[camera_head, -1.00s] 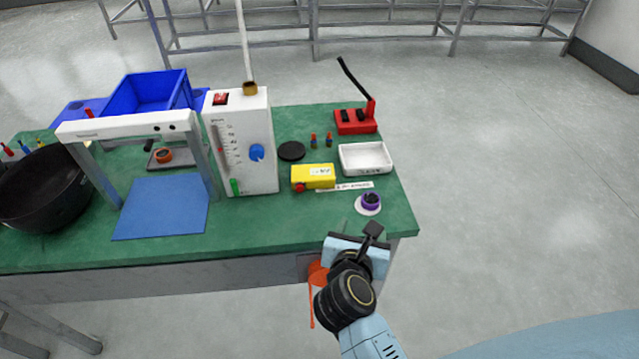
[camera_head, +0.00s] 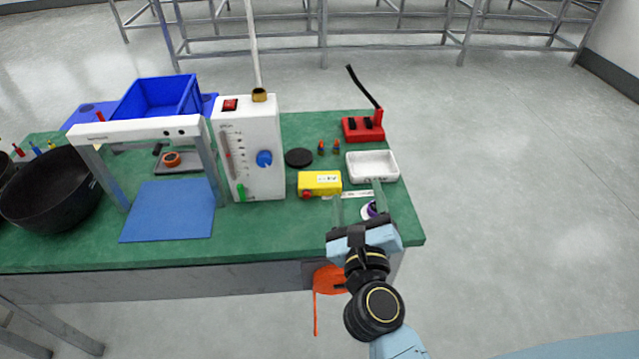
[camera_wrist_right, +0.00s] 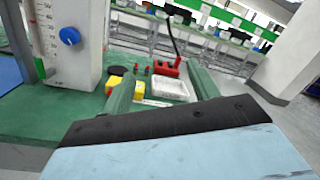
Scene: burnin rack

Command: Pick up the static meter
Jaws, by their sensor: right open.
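The static meter appears to be the yellow box (camera_head: 320,182) with a pale label and a red knob, lying on the green table. It shows partly in the right wrist view (camera_wrist_right: 113,82), at the left and partly hidden by a finger. My right gripper (camera_head: 359,194) is open and empty at the front right of the table. My left gripper is not in view.
The white tray (camera_head: 372,178) lies beyond the fingers, with a red device (camera_head: 363,130) behind it. A purple-and-white roll (camera_head: 370,210) is partly hidden by the right gripper. The tall white flow-meter box (camera_head: 248,150) stands left of the yellow box.

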